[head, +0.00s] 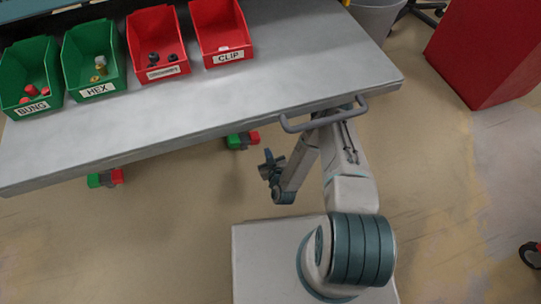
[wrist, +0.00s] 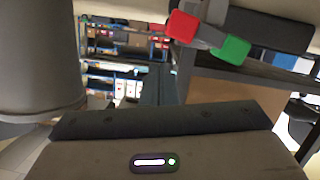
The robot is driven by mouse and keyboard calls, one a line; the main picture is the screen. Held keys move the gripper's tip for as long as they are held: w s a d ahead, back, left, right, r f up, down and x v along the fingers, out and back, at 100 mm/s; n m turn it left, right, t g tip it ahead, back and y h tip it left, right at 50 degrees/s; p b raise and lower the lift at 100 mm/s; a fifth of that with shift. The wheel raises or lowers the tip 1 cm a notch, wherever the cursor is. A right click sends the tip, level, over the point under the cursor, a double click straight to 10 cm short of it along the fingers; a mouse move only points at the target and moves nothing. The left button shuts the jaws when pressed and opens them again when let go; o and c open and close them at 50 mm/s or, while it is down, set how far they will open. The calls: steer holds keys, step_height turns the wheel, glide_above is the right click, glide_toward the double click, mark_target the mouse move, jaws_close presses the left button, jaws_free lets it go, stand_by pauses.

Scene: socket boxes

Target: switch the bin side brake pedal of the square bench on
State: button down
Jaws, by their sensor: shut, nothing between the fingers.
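The square bench (head: 300,72) has a grey top. Two brake pedals, each with a green end and a red end, show below its near edge in the head view. The right pedal (head: 242,140) is nearer the grey waste bin (head: 374,16); the other pedal (head: 105,178) is further left. My gripper (head: 268,157) is shut and empty, low beside the bench edge, just right of and nearer than the right pedal, apart from it. One pedal (wrist: 209,37) shows close in the wrist view, red end left and green end right. I cannot tell which way it is pressed.
Green and red part bins (head: 90,60) stand on the bench top. A grey handle (head: 325,113) sticks out at the bench's near right corner, next to my arm. A red cabinet (head: 500,45) stands at right. The floor (head: 150,245) at left is clear.

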steer(key=shift+p+v, duration=0.35)
steer(key=shift+v, duration=1.35)
